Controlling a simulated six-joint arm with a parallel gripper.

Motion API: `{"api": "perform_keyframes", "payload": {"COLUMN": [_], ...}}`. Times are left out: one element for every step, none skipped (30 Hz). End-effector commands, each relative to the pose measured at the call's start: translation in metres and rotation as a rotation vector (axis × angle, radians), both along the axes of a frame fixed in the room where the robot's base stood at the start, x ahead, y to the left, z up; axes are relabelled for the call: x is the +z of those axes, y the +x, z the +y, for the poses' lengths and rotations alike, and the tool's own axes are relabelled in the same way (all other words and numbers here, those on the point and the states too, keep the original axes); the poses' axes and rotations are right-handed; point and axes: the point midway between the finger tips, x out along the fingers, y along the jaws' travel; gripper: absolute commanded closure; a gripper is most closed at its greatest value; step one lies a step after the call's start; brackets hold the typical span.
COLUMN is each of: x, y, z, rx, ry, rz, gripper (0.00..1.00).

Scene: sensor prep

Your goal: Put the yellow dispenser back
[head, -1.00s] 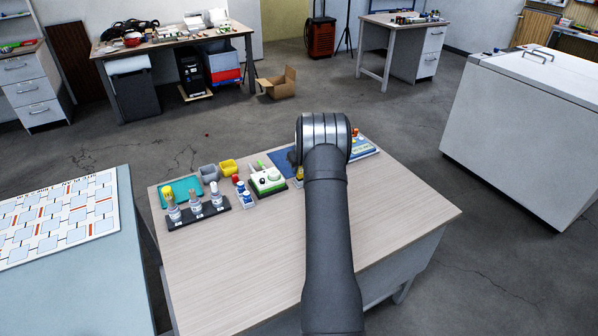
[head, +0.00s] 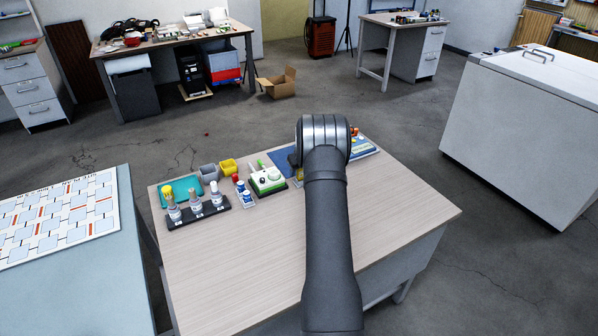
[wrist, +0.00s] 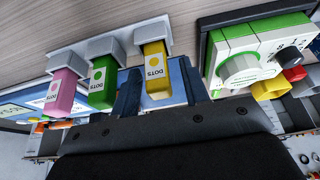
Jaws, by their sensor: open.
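The yellow dispenser (wrist: 156,70) stands in a grey-white holder (wrist: 151,38) in the wrist view, its label reading DOTS. My gripper (wrist: 161,68) is open, with one finger on each side of the yellow dispenser and a visible gap to each. The green dispenser (wrist: 103,82) and the pink dispenser (wrist: 62,92) sit in similar holders to the left. In the head view my arm hides most of the gripper and the dispensers; only a bit of yellow shows beside the wrist.
A green and white device with a knob (wrist: 240,66) stands close right of the gripper in the wrist view. In the head view a black rack of bottles (head: 199,213), a teal tray (head: 182,188) and small bins line the table's back left. The front of the table (head: 240,270) is clear.

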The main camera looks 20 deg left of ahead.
Motion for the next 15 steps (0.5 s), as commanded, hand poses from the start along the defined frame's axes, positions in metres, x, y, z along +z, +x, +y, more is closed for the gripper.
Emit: {"api": "perform_keyframes", "payload": {"x": [0.006, 0.009, 0.014, 0.019, 0.024, 0.03, 0.037, 0.043, 0.05, 0.055, 0.061, 0.068, 0.073, 0.078, 0.084], "y": [-0.001, -0.002, -0.003, -0.005, -0.006, -0.008, -0.009, -0.011, -0.014, -0.015, -0.017, -0.019, -0.021, -0.022, -0.024], "z": [-0.002, -0.003, -0.004, -0.005, -0.007, -0.009, -0.01, -0.012, -0.015, -0.016, -0.018, -0.02, -0.022, -0.023, -0.025], "rx": [0.0, 0.0, 0.0, 0.0, 0.0, -0.001, -0.002, -0.002, -0.002, -0.002, -0.002, -0.002, -0.002, -0.002, -0.002], "ry": [0.0, 0.0, 0.0, 0.001, 0.001, 0.001, 0.001, 0.001, 0.001, 0.001, 0.0, 0.0, 0.0, 0.0, 0.0], "rz": [-0.001, -0.001, -0.001, -0.002, -0.003, -0.002, -0.003, -0.003, -0.003, -0.003, -0.002, -0.002, -0.002, -0.002, -0.002], "gripper": [0.58, 0.58, 0.58, 0.58, 0.58, 0.58, 0.58, 0.58, 0.58, 0.58, 0.58, 0.58, 0.58, 0.58, 0.58]}}
